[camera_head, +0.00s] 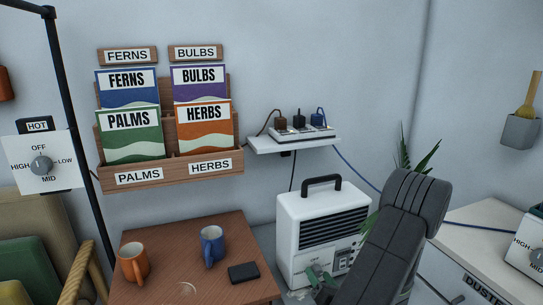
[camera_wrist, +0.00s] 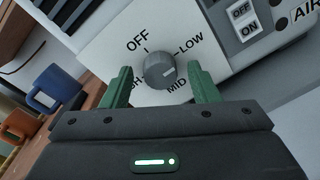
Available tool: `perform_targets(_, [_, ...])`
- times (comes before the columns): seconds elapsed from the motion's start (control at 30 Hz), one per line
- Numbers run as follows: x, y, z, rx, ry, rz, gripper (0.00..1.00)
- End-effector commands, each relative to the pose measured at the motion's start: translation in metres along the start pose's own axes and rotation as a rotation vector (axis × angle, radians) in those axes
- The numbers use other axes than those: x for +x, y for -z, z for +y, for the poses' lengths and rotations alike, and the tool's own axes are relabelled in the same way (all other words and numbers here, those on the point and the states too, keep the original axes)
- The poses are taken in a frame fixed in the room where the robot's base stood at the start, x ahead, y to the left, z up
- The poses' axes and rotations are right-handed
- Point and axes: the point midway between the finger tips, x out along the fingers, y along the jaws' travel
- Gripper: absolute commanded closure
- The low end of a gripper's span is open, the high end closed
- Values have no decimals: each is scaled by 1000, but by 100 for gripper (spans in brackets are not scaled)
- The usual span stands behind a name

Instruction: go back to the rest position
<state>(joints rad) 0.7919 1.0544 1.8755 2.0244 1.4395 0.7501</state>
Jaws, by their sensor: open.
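My gripper (camera_head: 318,276) is in front of the lower front of a white heater (camera_head: 290,228) with a black handle. In the wrist view, my gripper (camera_wrist: 159,70) is open, its two green fingers apart on either side of a grey knob (camera_wrist: 160,70). The knob sits on a white dial plate (camera_wrist: 110,50) marked OFF, LOW, MID and a partly hidden HIGH. I cannot tell whether the fingers touch the knob. My arm hides the heater's right side in the head view.
A brown table (camera_head: 182,240) at left holds an orange mug (camera_head: 134,262), a blue mug (camera_head: 212,246) and a dark flat object (camera_head: 243,272). A wall shelf (camera_head: 290,146) carries plugs with cords. A seed-packet rack (camera_head: 170,178) hangs above the table. Palm leaves (camera_head: 425,160) show behind my arm.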

Motion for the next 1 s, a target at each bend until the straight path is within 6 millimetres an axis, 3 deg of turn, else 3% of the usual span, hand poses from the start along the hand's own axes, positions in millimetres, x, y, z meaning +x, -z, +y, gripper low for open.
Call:
perform_targets(0.6, [0,3,0,-541,4,-29,45])
perform_targets(1.0, [0,1,1,-635,6,-33,45])
